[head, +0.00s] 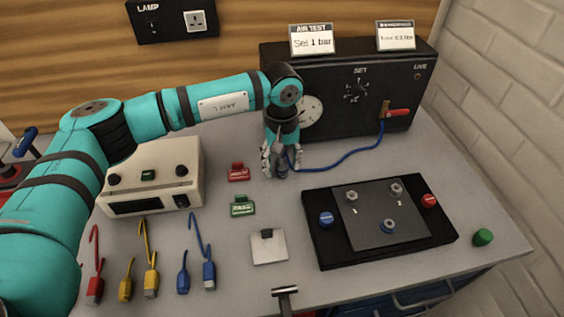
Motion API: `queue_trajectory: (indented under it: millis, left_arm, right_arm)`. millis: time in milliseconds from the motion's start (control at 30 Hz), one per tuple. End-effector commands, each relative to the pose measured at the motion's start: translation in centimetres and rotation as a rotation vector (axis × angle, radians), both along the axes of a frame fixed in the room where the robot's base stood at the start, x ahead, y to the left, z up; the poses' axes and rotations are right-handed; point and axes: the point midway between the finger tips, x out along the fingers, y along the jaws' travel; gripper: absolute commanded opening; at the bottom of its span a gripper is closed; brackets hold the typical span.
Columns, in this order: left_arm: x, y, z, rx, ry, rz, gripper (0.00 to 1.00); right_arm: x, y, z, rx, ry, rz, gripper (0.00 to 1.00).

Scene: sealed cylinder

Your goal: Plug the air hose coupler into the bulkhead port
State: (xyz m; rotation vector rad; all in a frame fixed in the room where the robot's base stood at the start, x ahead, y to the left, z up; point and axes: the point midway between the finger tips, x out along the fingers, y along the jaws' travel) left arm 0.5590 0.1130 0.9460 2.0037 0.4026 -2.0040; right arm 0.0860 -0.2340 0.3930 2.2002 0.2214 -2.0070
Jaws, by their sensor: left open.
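My left gripper (275,168) is open, pointing down at the table in front of the black air test box. The blue air hose (343,160) runs from a brass fitting with a red lever on that box to the gripper's fingers. The coupler at its end is mostly hidden by the fingers, and I cannot tell if they touch it. A dark grey plate (366,207) on a black tray carries several metal fittings: one by the mark 1 (352,195), one by the mark 2 (396,189) and one with a blue ring (389,227). I cannot tell which is the bulkhead port.
The air test box (345,120) stands at the back. A cream instrument (155,178) is at the left, with coloured leads before it. Red (238,172) and green (242,207) tags and a pale square plate (268,246) lie mid-table. A green knob (482,237) is at the right.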

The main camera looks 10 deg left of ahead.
Motion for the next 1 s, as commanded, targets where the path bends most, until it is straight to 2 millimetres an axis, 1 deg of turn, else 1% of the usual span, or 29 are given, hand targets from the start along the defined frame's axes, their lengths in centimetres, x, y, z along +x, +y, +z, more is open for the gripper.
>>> queue_trajectory:
  millis: [233, 500, 900, 1000]
  left_arm:
    - [0.02, 0.00, -0.09, 0.000, -0.001, 0.000, 0.52]
    - [0.00, 0.00, 0.02, 0.000, 0.000, 0.000, 0.52]
    - [0.01, 0.01, 0.00, 0.001, 0.000, 0.000, 0.00]
    - [0.00, 0.02, 0.00, 0.001, 0.000, 0.000, 0.00]
  right_arm:
    - [-0.01, 0.01, -0.65, 0.000, 0.000, 0.000, 0.40]
    - [-0.02, 0.00, -0.60, 0.000, 0.000, 0.000, 0.40]
    - [-0.01, -0.02, -0.60, 0.000, 0.000, 0.000, 0.40]
    - [-0.01, -0.02, -0.60, 0.000, 0.000, 0.000, 0.40]
